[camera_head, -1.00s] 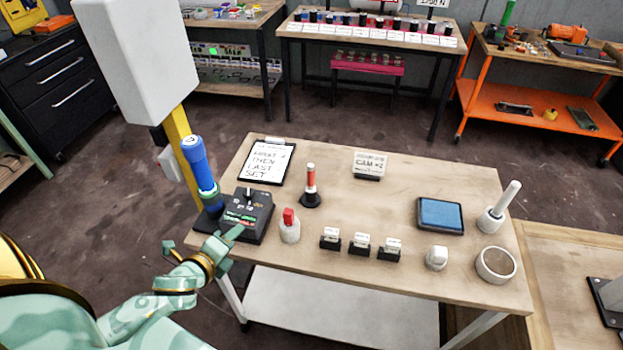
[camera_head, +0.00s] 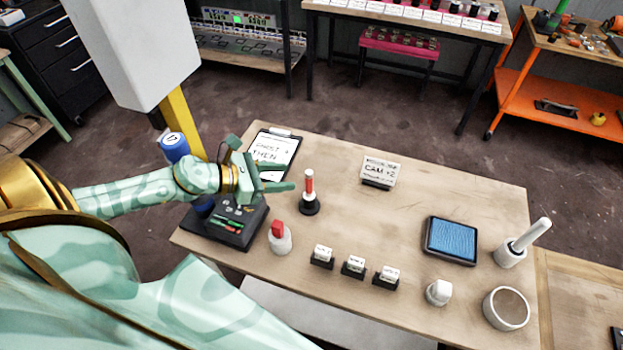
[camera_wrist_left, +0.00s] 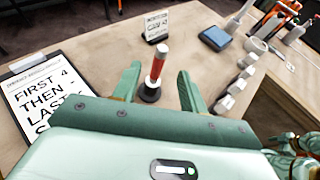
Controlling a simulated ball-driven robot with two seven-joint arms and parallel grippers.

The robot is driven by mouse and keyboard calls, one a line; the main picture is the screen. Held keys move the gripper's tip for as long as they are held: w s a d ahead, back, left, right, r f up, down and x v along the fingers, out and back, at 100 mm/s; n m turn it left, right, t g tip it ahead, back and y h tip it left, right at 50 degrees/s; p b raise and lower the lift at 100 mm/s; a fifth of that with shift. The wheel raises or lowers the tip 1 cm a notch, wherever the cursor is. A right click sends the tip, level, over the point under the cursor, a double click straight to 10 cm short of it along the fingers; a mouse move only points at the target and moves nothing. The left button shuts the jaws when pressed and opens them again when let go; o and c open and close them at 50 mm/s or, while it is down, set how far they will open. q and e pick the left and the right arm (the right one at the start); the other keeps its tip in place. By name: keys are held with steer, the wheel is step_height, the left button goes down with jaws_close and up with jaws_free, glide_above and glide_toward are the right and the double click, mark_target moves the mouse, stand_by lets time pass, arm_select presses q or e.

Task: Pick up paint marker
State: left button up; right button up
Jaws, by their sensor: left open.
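The red-and-white marker (camera_head: 309,187) stands upright in a round black base on the wooden table. It also shows in the left wrist view (camera_wrist_left: 157,68), seen between and beyond the fingers. My left gripper (camera_head: 286,176) is open and empty, just left of the marker in the head view, its fingers pointing at it. In the left wrist view the two green fingers (camera_wrist_left: 160,80) frame the marker without visible contact. Green and gold parts of mine show at the lower right of the wrist view; I cannot make out right jaws there.
A clipboard (camera_head: 283,146) and a dark control box (camera_head: 236,234) lie near my left arm. A red-topped white holder (camera_head: 279,240), several small stamps, a CAM sign (camera_head: 380,171), a blue pad (camera_head: 451,241) and a cup (camera_head: 506,308) stand around. The table's middle is clear.

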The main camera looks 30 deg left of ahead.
mark_target(309, 177)
arm_select(q)
steer(key=x, duration=0.8)
steer(key=shift+p, duration=0.3)
steer(key=shift+s, duration=0.1)
steer(key=c, duration=0.9)
